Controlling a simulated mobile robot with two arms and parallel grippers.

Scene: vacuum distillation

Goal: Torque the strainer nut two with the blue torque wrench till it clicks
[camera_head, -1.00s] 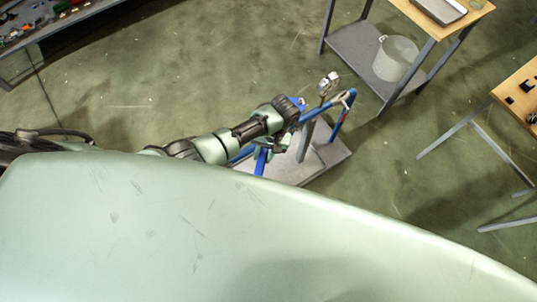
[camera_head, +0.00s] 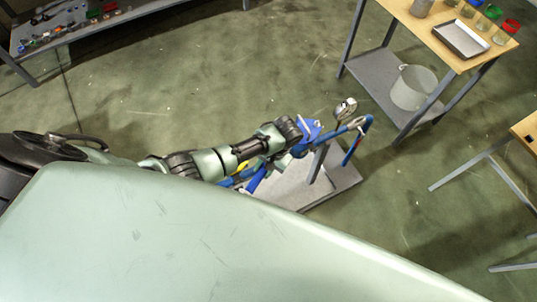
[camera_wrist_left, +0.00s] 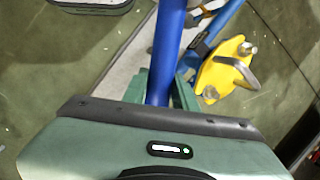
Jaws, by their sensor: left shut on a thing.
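My left gripper (camera_head: 297,147) is over the blue pipework at the stand, its fingertips partly hidden by the arm in the head view. In the left wrist view, its green fingers (camera_wrist_left: 160,92) are shut around a straight blue shaft, which looks like the blue torque wrench (camera_wrist_left: 167,50). The shaft runs up out of that picture, so its head is hidden there. A blue block (camera_head: 309,130) shows beside the gripper in the head view; I cannot tell whether it belongs to the wrench or the pipework. I cannot single out strainer nut two. My right gripper is not in view.
The blue pipe (camera_head: 357,125) with a round gauge (camera_head: 346,108) stands on a grey base plate (camera_head: 336,187). A yellow bolted part (camera_wrist_left: 222,72) sits by the pipe. A wooden-topped table (camera_head: 432,35) with a tray and a bucket (camera_head: 413,88) stand behind, right.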

